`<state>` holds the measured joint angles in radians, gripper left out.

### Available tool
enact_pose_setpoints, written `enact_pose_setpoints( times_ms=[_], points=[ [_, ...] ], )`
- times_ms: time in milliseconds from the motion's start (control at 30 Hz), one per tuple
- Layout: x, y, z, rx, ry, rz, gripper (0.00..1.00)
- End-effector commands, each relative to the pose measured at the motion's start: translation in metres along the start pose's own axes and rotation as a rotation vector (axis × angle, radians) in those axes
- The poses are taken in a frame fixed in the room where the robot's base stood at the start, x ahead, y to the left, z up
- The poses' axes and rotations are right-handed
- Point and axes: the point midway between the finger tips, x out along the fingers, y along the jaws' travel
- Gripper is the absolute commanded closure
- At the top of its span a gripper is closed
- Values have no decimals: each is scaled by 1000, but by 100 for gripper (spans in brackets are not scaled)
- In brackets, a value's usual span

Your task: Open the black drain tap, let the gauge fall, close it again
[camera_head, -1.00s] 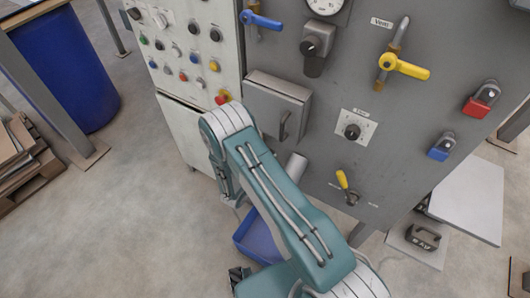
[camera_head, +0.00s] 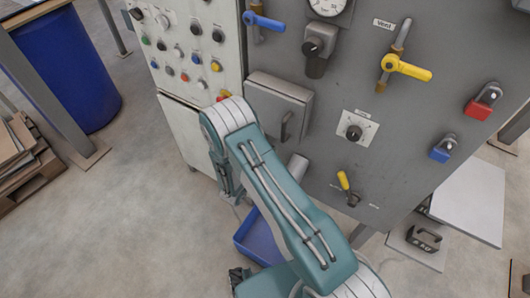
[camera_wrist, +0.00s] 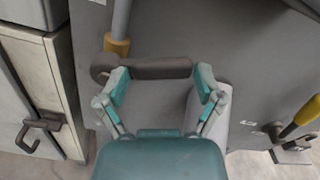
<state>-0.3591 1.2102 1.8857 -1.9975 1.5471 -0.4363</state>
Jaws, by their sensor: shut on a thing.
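The black drain tap (camera_wrist: 160,68) shows in the wrist view as a dark lever lying crosswise, beside a brass-coloured fitting (camera_wrist: 117,46) on a grey pipe. My gripper (camera_wrist: 162,82) has its teal fingers at either end of this lever and is shut on it. In the head view the tap and my gripper are hidden by my own arm. The gauge (camera_head: 328,6) is a white dial at the top edge of the head view, cut off by the frame; its reading is too small to tell.
The grey panel also carries a blue lever (camera_head: 263,21), a yellow vent lever (camera_head: 406,68), a black knob (camera_head: 354,132), a small yellow lever (camera_head: 344,182) and red and blue padlocks. A blue bin (camera_head: 258,240) stands on the floor below.

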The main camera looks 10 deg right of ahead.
Motion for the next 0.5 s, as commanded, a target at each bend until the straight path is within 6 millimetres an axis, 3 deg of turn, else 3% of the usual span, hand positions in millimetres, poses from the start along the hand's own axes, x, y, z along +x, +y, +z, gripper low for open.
enact_pose_setpoints(
  times_ms=[500],
  points=[
    [4,7,28,-477,-5,-9,75]
  ],
)
